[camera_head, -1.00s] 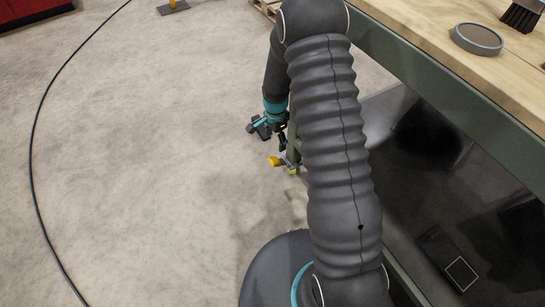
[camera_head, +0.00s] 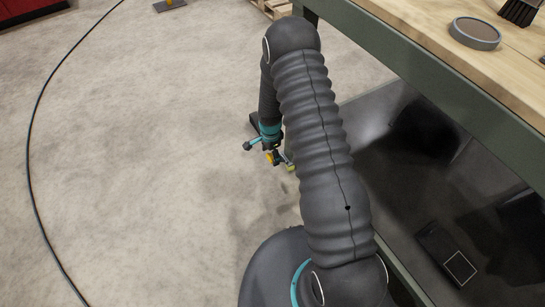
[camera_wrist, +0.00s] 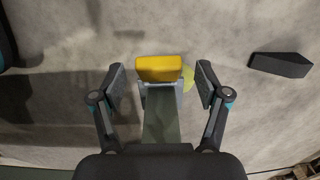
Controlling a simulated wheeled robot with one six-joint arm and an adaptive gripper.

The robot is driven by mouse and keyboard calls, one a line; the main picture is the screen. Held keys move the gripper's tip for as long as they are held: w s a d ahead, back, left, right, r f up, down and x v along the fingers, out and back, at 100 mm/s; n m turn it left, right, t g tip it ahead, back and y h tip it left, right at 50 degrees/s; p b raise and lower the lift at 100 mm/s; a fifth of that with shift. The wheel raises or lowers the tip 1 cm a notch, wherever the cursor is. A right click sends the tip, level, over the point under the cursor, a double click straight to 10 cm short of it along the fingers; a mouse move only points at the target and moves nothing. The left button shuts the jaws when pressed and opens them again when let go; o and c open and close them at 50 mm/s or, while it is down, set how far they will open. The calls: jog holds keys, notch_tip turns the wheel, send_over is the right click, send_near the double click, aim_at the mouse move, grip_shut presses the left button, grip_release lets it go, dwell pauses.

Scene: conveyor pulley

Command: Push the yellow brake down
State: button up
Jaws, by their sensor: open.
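The yellow brake (camera_wrist: 158,68) is a small yellow pedal on a grey metal bracket, seen in the upper middle of the wrist view. My gripper (camera_wrist: 160,80) is open, with one finger on each side of the pedal and a visible gap on both sides. In the head view the brake (camera_head: 270,157) is small and partly hidden by my gripper (camera_head: 271,151), low beside the table frame. I cannot tell whether the gripper touches the pedal. A yellow-green round part (camera_wrist: 188,77) shows just behind the pedal's right side.
A wooden workbench (camera_head: 420,25) with a green frame (camera_head: 440,95) stands on the right, with a round grey disc (camera_head: 475,32) and a brush (camera_head: 520,10) on top. A dark block (camera_wrist: 281,65) lies right of my gripper. A black cable (camera_head: 45,95) crosses the open floor.

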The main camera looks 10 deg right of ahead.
jog(key=shift+f, duration=1.15)
